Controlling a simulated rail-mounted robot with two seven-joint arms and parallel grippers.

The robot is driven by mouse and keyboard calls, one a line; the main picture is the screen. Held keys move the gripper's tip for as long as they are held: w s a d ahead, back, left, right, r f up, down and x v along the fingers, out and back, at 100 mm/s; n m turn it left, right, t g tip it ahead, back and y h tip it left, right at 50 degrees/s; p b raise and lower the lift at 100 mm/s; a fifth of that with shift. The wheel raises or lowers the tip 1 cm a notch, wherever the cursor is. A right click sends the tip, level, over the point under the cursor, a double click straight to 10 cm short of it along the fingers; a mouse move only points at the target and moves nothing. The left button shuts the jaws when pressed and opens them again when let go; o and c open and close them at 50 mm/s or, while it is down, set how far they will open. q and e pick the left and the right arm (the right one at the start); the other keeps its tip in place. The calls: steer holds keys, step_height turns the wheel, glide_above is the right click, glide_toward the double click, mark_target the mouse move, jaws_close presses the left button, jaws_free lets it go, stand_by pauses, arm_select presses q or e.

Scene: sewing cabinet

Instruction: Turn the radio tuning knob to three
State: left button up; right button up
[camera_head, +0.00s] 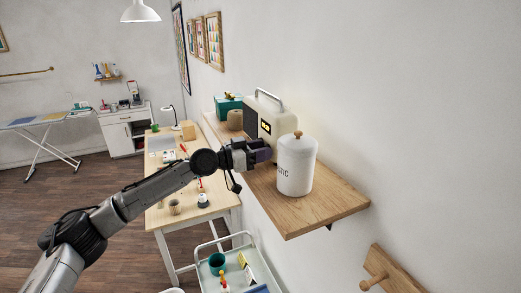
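The cream radio (256,117) with a silver carry handle and a small lit yellow display stands on the wooden wall shelf (320,212). My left gripper (263,153) is at the lower front of the radio, beside the white canister. The tuning knob is not visible; the gripper and the canister cover that part of the radio. The fingers are too small and partly hidden to show whether they are open or shut, or whether they touch anything. My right gripper is not in view.
A white lidded canister (296,165) stands close on the right of my gripper. A teal box (229,107) and a brown round item (235,120) sit behind the radio. A worktable (160,215) and a white cart (205,243) are below. The shelf's near end is clear.

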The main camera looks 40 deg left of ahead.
arm_select(q)
steer(key=c, duration=0.7)
steer(key=shift+o, duration=0.2)
steer(key=shift+d+f+n+b, duration=0.1)
steer(key=shift+n+b, duration=0.2)
steer(key=shift+b, duration=0.1)
steer(key=shift+n, duration=0.5)
